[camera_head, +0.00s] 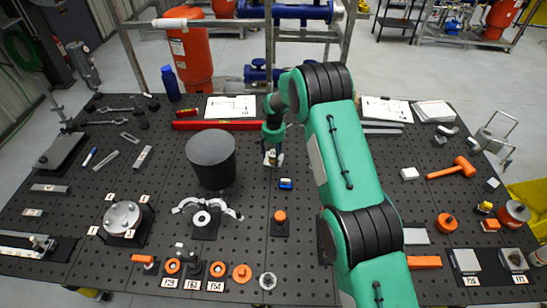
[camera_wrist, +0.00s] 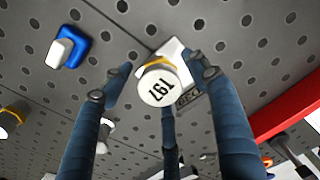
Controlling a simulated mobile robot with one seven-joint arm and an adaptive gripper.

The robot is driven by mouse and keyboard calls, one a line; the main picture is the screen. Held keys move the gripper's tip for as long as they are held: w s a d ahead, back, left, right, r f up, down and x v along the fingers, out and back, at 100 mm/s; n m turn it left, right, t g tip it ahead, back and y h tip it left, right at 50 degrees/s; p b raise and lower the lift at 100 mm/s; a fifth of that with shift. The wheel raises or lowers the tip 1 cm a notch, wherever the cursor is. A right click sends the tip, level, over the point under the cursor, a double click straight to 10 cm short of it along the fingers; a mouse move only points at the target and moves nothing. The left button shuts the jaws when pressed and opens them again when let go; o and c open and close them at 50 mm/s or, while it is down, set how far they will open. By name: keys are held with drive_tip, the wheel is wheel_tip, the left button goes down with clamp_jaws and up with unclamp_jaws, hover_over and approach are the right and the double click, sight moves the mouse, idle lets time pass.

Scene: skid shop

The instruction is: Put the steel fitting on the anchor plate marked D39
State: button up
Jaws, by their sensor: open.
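In the wrist view, the dark blue fingers of my gripper (camera_wrist: 160,82) are spread open around a round pale cap (camera_wrist: 160,90) with a yellow band, marked 197. I cannot tell whether they touch it. In the head view my gripper (camera_head: 272,138) points down at a small pale plate (camera_head: 268,160) right of the black bucket. I cannot tell whether the cap belongs to the steel fitting.
A small blue block (camera_head: 286,184) lies close to my gripper; it also shows in the wrist view (camera_wrist: 66,47). A tall black bucket (camera_head: 211,158) stands to the left. A red level (camera_head: 217,125) lies behind. An orange-capped piece (camera_head: 280,217) stands in front.

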sight(274, 153)
wheel_tip(274, 153, up, 11)
drive_tip(key=shift+f+b, duration=0.1)
drive_tip(key=shift+b, duration=0.4)
idle(0.6)
